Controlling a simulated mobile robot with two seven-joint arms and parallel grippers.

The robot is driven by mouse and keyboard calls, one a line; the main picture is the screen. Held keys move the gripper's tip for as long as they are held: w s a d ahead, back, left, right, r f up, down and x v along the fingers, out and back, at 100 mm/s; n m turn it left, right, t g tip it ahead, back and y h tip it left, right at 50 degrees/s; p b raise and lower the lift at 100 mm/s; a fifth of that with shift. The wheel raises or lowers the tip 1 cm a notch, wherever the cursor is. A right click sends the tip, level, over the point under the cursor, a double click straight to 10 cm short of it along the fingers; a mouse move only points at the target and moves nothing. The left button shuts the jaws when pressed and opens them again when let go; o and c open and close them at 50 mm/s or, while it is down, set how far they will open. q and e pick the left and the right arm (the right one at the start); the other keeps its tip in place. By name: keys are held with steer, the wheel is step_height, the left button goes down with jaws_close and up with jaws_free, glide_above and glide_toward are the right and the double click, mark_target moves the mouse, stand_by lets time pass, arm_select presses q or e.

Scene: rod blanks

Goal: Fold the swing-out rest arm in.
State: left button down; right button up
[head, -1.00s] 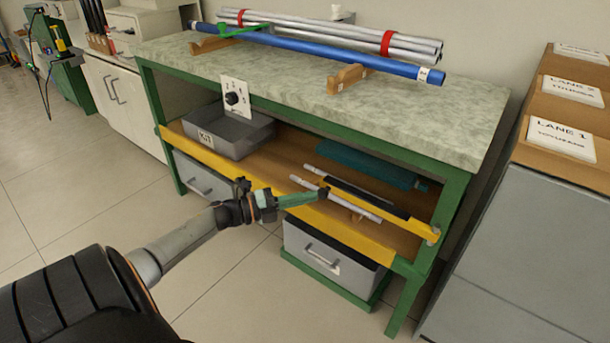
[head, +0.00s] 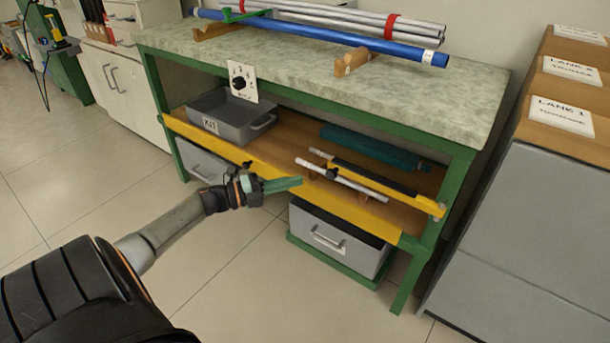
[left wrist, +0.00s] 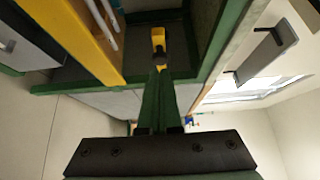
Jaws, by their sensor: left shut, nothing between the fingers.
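The rest arm (head: 385,184), a yellow bar with a black strip along it, lies above the lower shelf of the green bench. It runs nearly along the yellow front edge, and its right end meets the right-hand post. A dark knob (head: 332,174) shows by its left end. My left gripper (head: 300,183) is shut and empty, its green fingers in front of the shelf edge, a little left of the knob and apart from it. In the left wrist view my shut fingers (left wrist: 160,75) point at a yellow and black piece (left wrist: 158,40), seemingly the rest arm. My right gripper is out of view.
White rods (head: 352,184) and a teal roll (head: 370,147) lie on the shelf, with a grey KIT tub (head: 250,132) at left. A blue rod (head: 320,36) rests on the bench top. A grey drawer (head: 335,245) stands below; the floor in front is clear.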

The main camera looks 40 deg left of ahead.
arm_select(q)
steer(key=a, duration=0.2)
steer(key=s+a, duration=0.2)
steer(key=a, duration=0.1)
steer(key=shift+a, duration=0.3)
steer(key=shift+d, duration=0.1)
